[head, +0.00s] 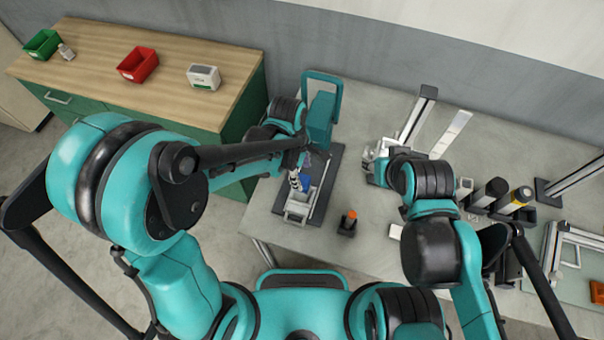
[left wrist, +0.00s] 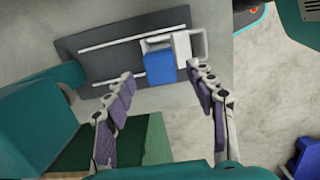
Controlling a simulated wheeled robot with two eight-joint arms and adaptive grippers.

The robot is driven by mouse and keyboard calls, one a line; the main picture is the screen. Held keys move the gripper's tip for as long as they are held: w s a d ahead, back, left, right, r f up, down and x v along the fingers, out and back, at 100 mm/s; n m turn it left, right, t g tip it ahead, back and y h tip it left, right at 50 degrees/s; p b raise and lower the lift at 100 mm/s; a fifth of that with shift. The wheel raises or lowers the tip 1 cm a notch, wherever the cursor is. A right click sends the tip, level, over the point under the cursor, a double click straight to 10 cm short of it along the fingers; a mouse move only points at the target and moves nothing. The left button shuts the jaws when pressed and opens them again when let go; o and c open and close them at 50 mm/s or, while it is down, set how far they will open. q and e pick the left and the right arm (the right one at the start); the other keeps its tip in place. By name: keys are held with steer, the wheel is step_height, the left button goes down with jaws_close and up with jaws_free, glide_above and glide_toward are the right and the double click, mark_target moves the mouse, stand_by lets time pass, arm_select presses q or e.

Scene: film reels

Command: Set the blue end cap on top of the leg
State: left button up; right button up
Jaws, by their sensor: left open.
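A blue block, which looks like the end cap (left wrist: 160,67), sits at a pale metal holder on a dark plate in the left wrist view. In the head view a little blue (head: 305,182) shows beside my left gripper (head: 300,174). That gripper is open, its two fingers (left wrist: 160,74) apart on either side of the blue block in the picture; contact is not visible. A grey metal profile (head: 418,114), possibly the leg, rises behind my right arm; its lower end is partly hidden. My right gripper (head: 377,165) is small and unclear near there.
The dark plate with rails (left wrist: 108,68) lies on the grey table (head: 355,105). A teal frame (head: 321,100) stands behind it. An orange-topped black item (head: 348,222) is to its right. Dark cylinders (head: 487,193) and another profile (head: 575,178) stand further right.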

arm_select(q)
step_height(320, 180, up, 10)
steer(key=a+p, duration=0.1)
steer(key=p, duration=0.1)
steer(key=s+a+r+m+t, duration=0.2)
steer(key=a+r+m+t, duration=0.1)
steer(key=a+m, duration=0.4)
steer(key=s+a+r+m+t+y, duration=0.1)
steer(key=s+a+r+m+t, duration=0.2)
steer(key=a+m, duration=0.4)
steer(key=a+t, duration=0.1)
steer(key=a, duration=0.1)
steer(key=shift+s+a+t, duration=0.15)
steer(key=shift+a+t, duration=0.15)
steer(key=shift+a, duration=0.1)
